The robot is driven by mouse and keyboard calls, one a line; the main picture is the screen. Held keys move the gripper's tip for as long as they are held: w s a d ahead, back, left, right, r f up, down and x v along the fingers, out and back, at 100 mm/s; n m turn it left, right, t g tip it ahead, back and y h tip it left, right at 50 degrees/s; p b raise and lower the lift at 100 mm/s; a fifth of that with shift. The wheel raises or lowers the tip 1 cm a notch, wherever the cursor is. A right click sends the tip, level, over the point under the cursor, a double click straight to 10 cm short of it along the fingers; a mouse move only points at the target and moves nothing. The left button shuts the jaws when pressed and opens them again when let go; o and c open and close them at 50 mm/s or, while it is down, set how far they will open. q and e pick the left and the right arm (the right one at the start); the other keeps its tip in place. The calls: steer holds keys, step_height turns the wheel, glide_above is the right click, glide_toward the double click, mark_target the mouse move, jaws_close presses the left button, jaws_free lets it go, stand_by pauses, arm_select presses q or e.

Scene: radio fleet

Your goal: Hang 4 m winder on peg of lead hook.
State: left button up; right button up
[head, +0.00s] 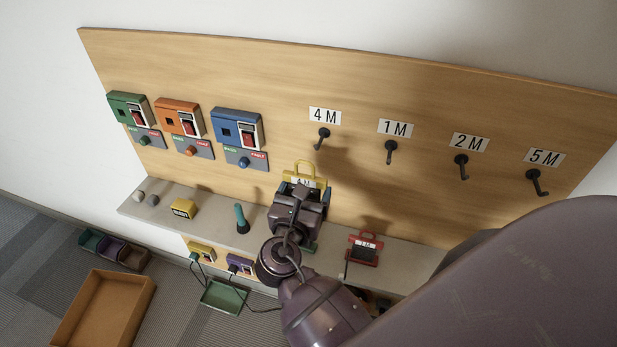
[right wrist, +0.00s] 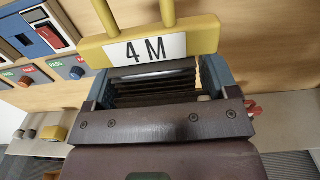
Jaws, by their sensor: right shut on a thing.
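My right gripper (head: 302,192) is shut on the yellow 4 m winder (head: 320,183), whose loop handle points up toward the board. In the right wrist view the winder (right wrist: 205,40) shows its white "4 M" label crosswise just beyond the jaws (right wrist: 155,78); its lower part is hidden by the gripper. The lead hook under the "4M" sign (head: 325,116) is a black peg (head: 322,138) with nothing on it. The winder is below this peg in the head view and apart from it. My left gripper is not in view.
Empty black pegs for 1M (head: 391,151), 2M (head: 461,166) and 5M (head: 536,182) stand to the right. A red winder (head: 365,250) is at the grey shelf (head: 410,254). A teal-handled object (head: 241,218) and a yellow meter (head: 183,208) stand left of my gripper.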

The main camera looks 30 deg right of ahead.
mark_target(324, 157)
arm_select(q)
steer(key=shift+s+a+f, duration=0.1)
arm_select(e)
steer(key=shift+d, duration=0.15)
steer(key=shift+w+d, duration=0.25)
steer(key=shift+w, duration=0.05)
steer(key=shift+f+b+x, duration=0.15)
steer(key=shift+b+x, duration=0.55)
steer(key=shift+x, duration=0.9)
steer(key=shift+f+b+x, duration=0.2)
steer(key=shift+b+x, duration=0.5)
steer(key=shift+x, duration=0.9)
steer(key=shift+f+b+x, duration=0.15)
steer(key=shift+b+x, duration=0.55)
steer(key=shift+x, duration=0.9)
steer(key=shift+w+d+f, duration=0.25)
steer(key=shift+d+f, duration=0.05)
steer(key=shift+f, duration=0.1)
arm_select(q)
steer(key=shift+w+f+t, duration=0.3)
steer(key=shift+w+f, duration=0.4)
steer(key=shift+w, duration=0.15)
arm_select(e)
steer(key=shift+w+d+f, duration=0.1)
steer(key=shift+d+f, duration=0.05)
steer(key=shift+f, duration=0.25)
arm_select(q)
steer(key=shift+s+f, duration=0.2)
arm_select(e)
steer(key=o, duration=0.9)
